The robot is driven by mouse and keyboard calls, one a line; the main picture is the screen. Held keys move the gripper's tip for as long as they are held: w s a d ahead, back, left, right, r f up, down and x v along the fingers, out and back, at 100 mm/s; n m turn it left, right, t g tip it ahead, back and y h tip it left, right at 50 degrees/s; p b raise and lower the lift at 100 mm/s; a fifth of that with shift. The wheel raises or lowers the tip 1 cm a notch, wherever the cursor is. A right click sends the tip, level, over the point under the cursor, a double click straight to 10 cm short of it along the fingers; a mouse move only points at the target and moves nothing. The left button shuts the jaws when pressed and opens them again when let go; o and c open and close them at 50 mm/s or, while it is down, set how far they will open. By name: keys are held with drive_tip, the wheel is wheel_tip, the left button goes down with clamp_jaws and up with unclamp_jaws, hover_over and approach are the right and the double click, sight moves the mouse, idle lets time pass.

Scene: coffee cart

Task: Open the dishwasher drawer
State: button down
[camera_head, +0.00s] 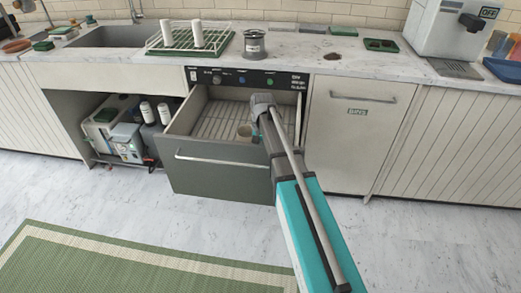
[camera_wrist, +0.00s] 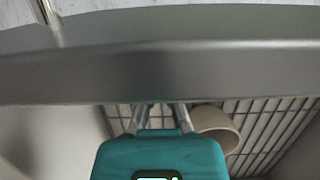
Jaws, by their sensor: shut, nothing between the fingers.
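The dishwasher drawer (camera_head: 222,180) is pulled out from under the counter, with its grey front and long bar handle (camera_head: 230,161) standing clear of the cabinet line. Its wire rack (camera_head: 215,125) shows inside. My gripper (camera_wrist: 160,107) is shut and empty, at the inner side of the drawer front, above the rack. The drawer front (camera_wrist: 200,68) crosses the wrist view and hides the fingertips; contact cannot be told. In the head view my arm hides most of the gripper. A beige cup (camera_head: 244,131) sits in the rack, close beside my gripper; it also shows in the wrist view (camera_wrist: 215,128).
The control panel (camera_head: 245,80) is above the drawer. A closed cabinet door (camera_head: 350,135) is on the right, an open shelf with bottles and boxes (camera_head: 120,135) on the left. A green-and-cream rug (camera_head: 120,260) lies on the floor.

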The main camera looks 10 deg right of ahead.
sight(258, 160)
drive_tip(key=s, duration=0.1)
drive_tip(key=s+a, duration=0.1)
drive_tip(key=s, duration=0.2)
drive_tip(key=shift+s+a, duration=0.4)
drive_tip(key=shift+w, duration=0.15)
drive_tip(key=shift+w+d, duration=0.3)
drive_tip(key=shift+w, duration=0.5)
drive_tip(key=shift+w+d, duration=0.2)
drive_tip(key=shift+w, duration=0.35)
drive_tip(key=shift+w+d, duration=0.2)
drive_tip(key=shift+w, duration=0.3)
drive_tip(key=p+v, duration=0.2)
drive_tip(key=shift+r, duration=0.3)
drive_tip(key=p+v, duration=0.7)
drive_tip(key=shift+r+p, duration=0.2)
drive_tip(key=shift+p, duration=0.15)
drive_tip(key=shift+d, duration=0.1)
